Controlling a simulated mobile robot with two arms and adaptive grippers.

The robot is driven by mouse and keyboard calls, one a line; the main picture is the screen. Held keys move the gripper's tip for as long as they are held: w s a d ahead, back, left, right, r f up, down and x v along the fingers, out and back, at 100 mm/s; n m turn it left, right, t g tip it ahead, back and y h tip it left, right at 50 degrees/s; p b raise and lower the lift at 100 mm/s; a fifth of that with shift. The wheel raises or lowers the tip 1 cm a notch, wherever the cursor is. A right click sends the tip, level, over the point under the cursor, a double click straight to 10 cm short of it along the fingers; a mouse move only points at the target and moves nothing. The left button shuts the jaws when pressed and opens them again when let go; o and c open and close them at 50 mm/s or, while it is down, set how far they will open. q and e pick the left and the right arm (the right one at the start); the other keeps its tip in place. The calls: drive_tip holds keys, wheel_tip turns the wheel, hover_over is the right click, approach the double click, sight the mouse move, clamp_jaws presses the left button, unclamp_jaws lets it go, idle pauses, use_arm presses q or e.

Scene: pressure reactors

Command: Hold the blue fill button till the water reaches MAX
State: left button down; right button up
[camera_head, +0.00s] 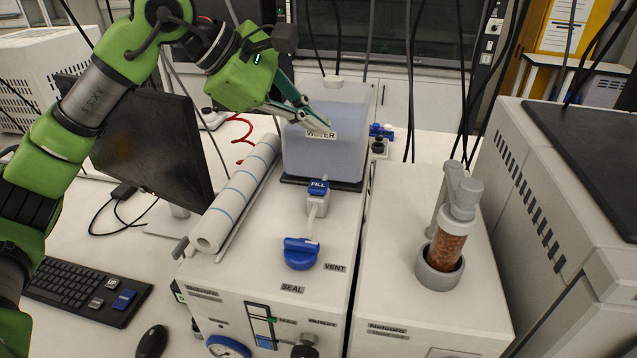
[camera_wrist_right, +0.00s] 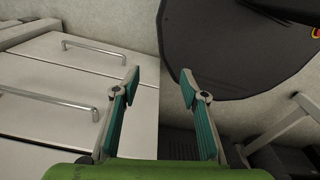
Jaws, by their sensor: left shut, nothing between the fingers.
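The blue FILL button (camera_head: 319,186) sits on a small white housing on top of the white reactor unit (camera_head: 335,235), in front of the water tank. The translucent tank (camera_head: 320,160) holds bluish water and has a WATER label. My left gripper (camera_head: 326,130) is shut and empty, its fingertips in front of that label, above and apart from the button. A level gauge (camera_head: 262,326) with blue in its lower part is on the unit's front face; its small marks are hard to read. My right gripper (camera_wrist_right: 160,86) is open and empty in the right wrist view, away from the unit.
A blue knob (camera_head: 301,253) stands between the SEAL and VENT labels. A white roll (camera_head: 236,195) lies left of the button. A second unit with a glass column (camera_head: 448,245) stands right. A monitor (camera_head: 150,145) and keyboard (camera_head: 85,290) are left.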

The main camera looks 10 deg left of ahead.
use_arm(q)
drive_tip(key=f, duration=0.1)
drive_tip(key=b, duration=0.6)
approach(326, 183)
drive_tip(key=w+d, duration=0.1)
drive_tip(key=w+d+f, duration=0.1)
drive_tip(key=d+f, duration=0.1)
drive_tip(key=d, duration=0.1)
drive_tip(key=shift+w, duration=0.4)
drive_tip(key=shift+f, duration=0.5)
drive_tip(key=shift+b, duration=0.3)
drive_tip(key=shift+f+b, duration=0.4)
drive_tip(key=shift+f+b, duration=0.45)
drive_tip(key=shift+f, duration=0.05)
idle(4.5)
